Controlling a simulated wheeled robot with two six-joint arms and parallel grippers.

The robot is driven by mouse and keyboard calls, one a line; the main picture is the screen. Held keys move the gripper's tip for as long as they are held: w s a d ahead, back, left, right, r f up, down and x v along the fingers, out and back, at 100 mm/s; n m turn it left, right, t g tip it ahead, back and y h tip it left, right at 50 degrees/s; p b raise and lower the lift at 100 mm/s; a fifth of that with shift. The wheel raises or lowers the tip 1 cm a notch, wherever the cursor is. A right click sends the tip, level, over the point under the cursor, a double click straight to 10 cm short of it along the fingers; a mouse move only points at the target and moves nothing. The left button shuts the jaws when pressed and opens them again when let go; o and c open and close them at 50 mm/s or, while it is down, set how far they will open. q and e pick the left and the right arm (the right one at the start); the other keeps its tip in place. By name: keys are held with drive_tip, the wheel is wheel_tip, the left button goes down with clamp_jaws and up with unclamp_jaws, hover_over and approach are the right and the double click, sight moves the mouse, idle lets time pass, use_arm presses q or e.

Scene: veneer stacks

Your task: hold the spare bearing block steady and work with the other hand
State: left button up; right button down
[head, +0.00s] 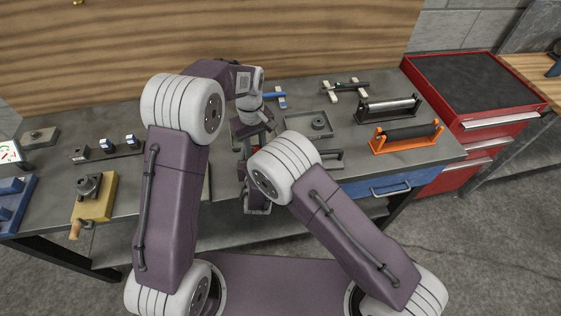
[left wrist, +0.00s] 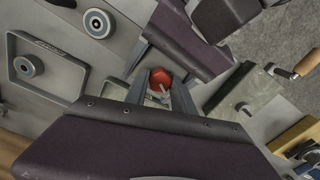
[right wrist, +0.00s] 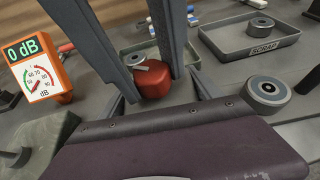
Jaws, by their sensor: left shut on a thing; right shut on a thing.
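The spare bearing block, a small red block with a grey metal part on top, shows in the right wrist view (right wrist: 154,84) and in the left wrist view (left wrist: 160,79). In both it lies between the fingers. My left gripper (left wrist: 160,92) is shut on the block, its fingers at two sides of it. My right gripper (right wrist: 148,88) is also shut on the red block. In the head view my left gripper (head: 250,136) points down at the bench front; the block and my right gripper are mostly hidden there by my arms.
A grey scrap tray (right wrist: 225,47) holds a bearing (right wrist: 262,25). Another bearing (right wrist: 268,88) stands loose on the bench. An orange dB meter (right wrist: 62,78) stands at left in the right wrist view. A yellow fixture (head: 95,207) and black and orange roller stands (head: 405,148) flank the work area.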

use_arm(q)
drive_tip(key=shift+m, duration=1.8)
drive_tip(key=shift+m, duration=1.8)
drive_tip(key=shift+m, duration=0.9)
